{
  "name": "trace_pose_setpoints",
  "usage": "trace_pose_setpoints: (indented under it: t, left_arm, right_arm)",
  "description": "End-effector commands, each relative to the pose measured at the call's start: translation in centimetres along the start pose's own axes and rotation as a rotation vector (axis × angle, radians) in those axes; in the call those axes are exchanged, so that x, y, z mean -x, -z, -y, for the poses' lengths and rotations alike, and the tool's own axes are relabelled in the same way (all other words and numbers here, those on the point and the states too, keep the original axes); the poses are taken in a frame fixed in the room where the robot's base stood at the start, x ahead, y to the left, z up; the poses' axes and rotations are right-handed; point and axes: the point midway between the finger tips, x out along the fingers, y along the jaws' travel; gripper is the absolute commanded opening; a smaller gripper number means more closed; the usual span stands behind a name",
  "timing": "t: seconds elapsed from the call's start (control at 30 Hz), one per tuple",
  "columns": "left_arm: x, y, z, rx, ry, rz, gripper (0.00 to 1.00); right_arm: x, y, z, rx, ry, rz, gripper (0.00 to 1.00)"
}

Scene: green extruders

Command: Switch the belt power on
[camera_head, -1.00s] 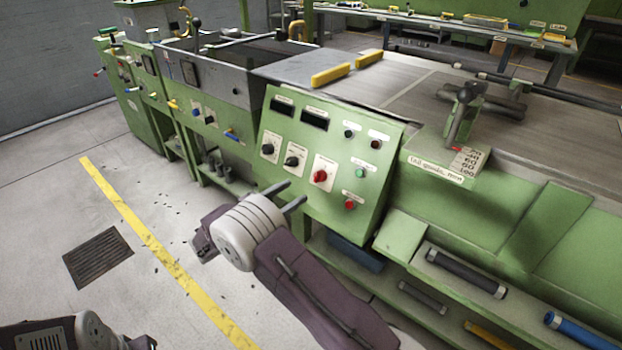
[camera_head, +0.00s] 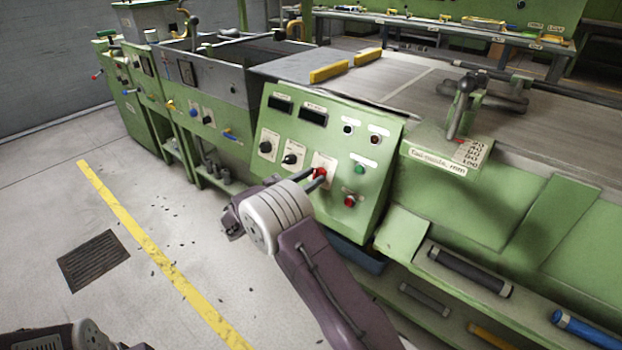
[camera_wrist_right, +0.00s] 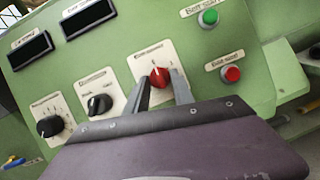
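The green control panel (camera_head: 270,202) stands in the middle of the head view. On its lower row is a red rotary knob (camera_wrist_right: 160,78) on a white plate, also in the head view (camera_head: 320,173). The plate's lettering is too small to read surely. My right gripper (camera_wrist_right: 159,84) is open, its two fingers reaching to either side of the red knob; contact with it cannot be told. In the head view the right gripper (camera_head: 311,178) partly covers the knob's plate. My left gripper (camera_head: 138,346) only just shows at the bottom edge; its fingers are unclear.
Two black knobs (camera_wrist_right: 98,104) (camera_wrist_right: 50,126) sit left of the red one. A green button (camera_wrist_right: 208,17) and a red button (camera_wrist_right: 230,74) sit to its right. Dark displays (camera_wrist_right: 88,18) are above. A shelf with rollers (camera_head: 468,271) lies below right.

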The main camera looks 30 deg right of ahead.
Motion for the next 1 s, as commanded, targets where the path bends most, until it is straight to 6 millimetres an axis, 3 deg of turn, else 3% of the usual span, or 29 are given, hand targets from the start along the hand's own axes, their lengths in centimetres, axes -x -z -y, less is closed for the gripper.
trace_pose_setpoints:
  t: [0.37,1.0]
  left_arm:
    - [0.4,0.0,0.0,0.0,0.0,0.0,0.43]
    - [2.7,0.3,-0.1,0.0,0.0,0.0,0.43]
  right_arm:
    - [0.0,-0.1,-0.1,-0.084,0.036,-0.005,0.0]
    - [-0.1,-0.5,-0.6,-0.609,0.256,-0.033,0.0]
